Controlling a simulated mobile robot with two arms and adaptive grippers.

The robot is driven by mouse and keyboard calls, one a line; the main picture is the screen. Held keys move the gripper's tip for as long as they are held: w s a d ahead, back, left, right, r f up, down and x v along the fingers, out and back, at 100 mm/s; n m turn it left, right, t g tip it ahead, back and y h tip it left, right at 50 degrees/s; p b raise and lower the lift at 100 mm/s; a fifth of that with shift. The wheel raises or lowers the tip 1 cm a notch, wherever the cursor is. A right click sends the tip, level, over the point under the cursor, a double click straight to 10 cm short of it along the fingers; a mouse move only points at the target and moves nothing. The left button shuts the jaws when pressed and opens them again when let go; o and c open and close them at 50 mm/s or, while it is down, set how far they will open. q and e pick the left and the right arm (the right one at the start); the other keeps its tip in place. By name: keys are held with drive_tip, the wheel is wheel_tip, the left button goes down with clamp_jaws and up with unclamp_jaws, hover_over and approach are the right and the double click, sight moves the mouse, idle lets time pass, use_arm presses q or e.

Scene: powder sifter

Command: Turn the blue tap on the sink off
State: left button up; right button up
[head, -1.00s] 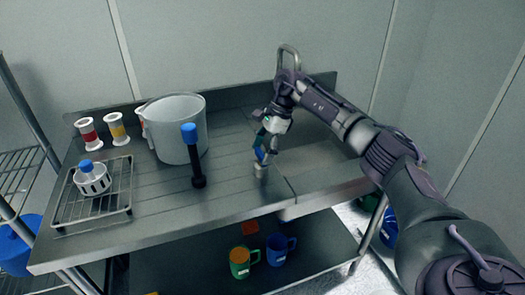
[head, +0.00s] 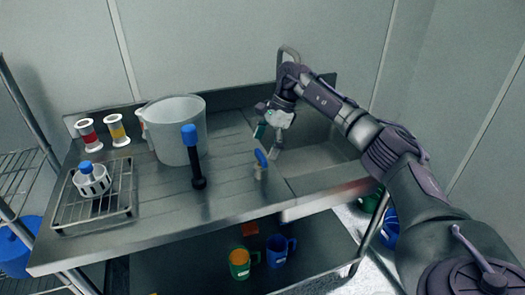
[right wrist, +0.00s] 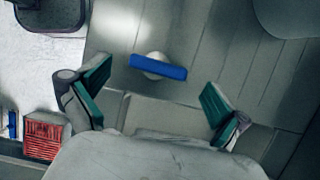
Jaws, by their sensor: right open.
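The blue tap handle (head: 261,157) stands on a short pale base at the left edge of the sink (head: 325,158), on the steel counter. The grey curved spout (head: 289,52) is behind the sink, partly hidden by my right arm. My right gripper (head: 267,140) is open and empty, just above and behind the blue handle in the head view. In the right wrist view the blue handle (right wrist: 158,68) lies crosswise, centred between the two green-padded fingers (right wrist: 157,103) but beyond their tips, with no contact visible. My left gripper is not in view.
A large grey pot (head: 175,125) and a black cylinder with a blue top (head: 193,155) stand left of the tap. A wire rack (head: 95,212) holds a small white container.

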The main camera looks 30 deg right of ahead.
drive_tip(key=v, duration=0.9)
drive_tip(key=shift+d+r, duration=0.15)
drive_tip(key=shift+r, duration=0.25)
